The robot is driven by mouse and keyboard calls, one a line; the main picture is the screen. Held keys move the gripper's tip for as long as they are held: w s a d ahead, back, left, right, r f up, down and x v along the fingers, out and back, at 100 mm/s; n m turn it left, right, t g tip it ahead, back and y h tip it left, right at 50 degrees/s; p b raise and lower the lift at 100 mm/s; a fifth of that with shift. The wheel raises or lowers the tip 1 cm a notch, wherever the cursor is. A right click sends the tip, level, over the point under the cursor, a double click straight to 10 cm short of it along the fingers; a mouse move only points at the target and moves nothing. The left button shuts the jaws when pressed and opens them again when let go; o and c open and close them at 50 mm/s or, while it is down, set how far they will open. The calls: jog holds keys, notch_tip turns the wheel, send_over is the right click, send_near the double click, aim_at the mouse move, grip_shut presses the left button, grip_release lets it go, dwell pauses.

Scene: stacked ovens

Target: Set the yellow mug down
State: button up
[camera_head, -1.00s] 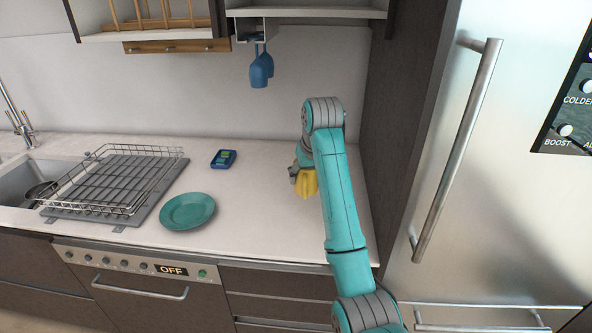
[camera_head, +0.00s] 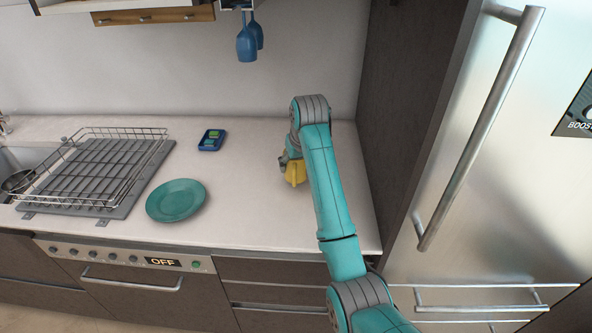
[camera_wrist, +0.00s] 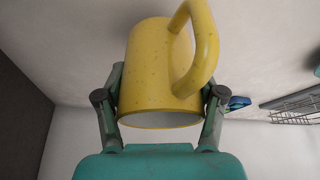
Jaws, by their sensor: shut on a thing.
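The yellow mug (camera_head: 295,173) is at the right part of the white counter, partly hidden by my arm in the head view. In the wrist view the mug (camera_wrist: 148,70) fills the middle, its handle toward the upper right and its pale open rim toward the bottom of the picture. My gripper (camera_wrist: 161,95) is shut on the mug, one finger on each side of its body. My gripper (camera_head: 286,160) also shows in the head view, beside the mug. I cannot tell whether the mug's base touches the counter (camera_head: 245,215).
A teal plate (camera_head: 176,200) lies left of the mug. A blue gadget (camera_head: 212,140) lies behind it, and a wire dish rack (camera_head: 95,172) stands further left. A dark side panel (camera_head: 403,110) and fridge bound the right. Blue glasses (camera_head: 246,42) hang above. The counter around the mug is clear.

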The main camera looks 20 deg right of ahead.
jog(key=shift+f, duration=1.3)
jog(key=o, duration=1.8)
jog(key=shift+f, duration=0.15)
jog(key=shift+c, duration=0.2)
